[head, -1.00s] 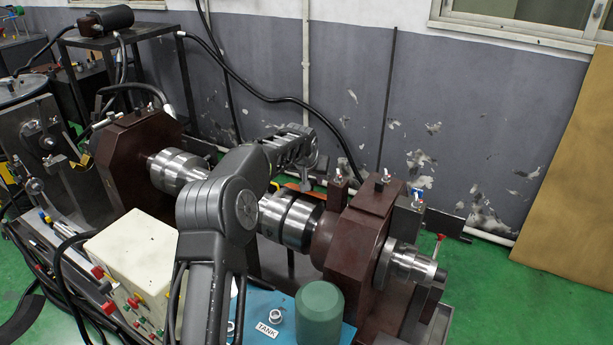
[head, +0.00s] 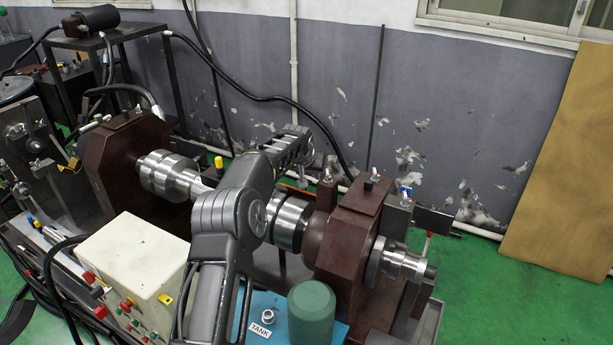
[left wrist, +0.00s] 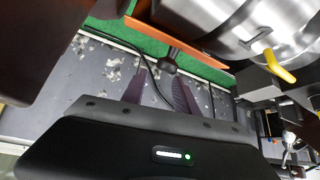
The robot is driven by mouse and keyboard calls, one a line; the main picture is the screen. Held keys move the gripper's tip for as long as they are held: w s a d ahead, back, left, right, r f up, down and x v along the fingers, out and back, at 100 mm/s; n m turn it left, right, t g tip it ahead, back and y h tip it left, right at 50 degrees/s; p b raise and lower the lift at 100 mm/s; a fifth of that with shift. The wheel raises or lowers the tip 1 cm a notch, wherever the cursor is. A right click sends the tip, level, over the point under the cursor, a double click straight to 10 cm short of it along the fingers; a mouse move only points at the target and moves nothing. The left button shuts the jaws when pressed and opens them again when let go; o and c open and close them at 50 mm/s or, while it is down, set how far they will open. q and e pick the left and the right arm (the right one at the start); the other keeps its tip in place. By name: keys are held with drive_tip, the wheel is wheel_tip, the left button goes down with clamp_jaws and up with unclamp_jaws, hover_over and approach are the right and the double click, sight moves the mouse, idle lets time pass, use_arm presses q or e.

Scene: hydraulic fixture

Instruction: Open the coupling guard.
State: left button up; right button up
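In the head view my left arm reaches over the shaft between two brown bearing housings, and its gripper (head: 308,172) hangs low behind the shaft, mostly hidden. A thin orange edge, which looks like the coupling guard (head: 292,187), shows behind the steel coupling. In the left wrist view the orange guard (left wrist: 205,45) crosses the top, with a dark knob-like handle (left wrist: 170,62) on it. My two dark fingers (left wrist: 160,72) are apart and point toward the handle, which appears between or just beyond their tips. I cannot tell whether they touch it. My right gripper is out of view.
The steel coupling (head: 288,222) and brown housing (head: 340,245) stand close to my arm. A yellow lever (left wrist: 280,68) is on the right in the wrist view. A white control box (head: 130,262) and green cylinder (head: 312,310) stand in front. Green floor lies right.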

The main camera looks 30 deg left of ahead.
use_arm(q)
drive_tip(key=shift+o, duration=1.4)
drive_tip(key=shift+d+f, duration=0.1)
drive_tip(key=shift+d, duration=0.05)
drive_tip(key=shift+s+f, duration=0.1)
drive_tip(key=shift+s, duration=0.1)
drive_tip(key=b+v, duration=0.2)
drive_tip(key=v, duration=0.4)
drive_tip(key=shift+s+r, duration=0.15)
drive_tip(key=shift+r, duration=0.2)
drive_tip(key=shift+s+r, duration=0.3)
drive_tip(key=shift+r, duration=0.1)
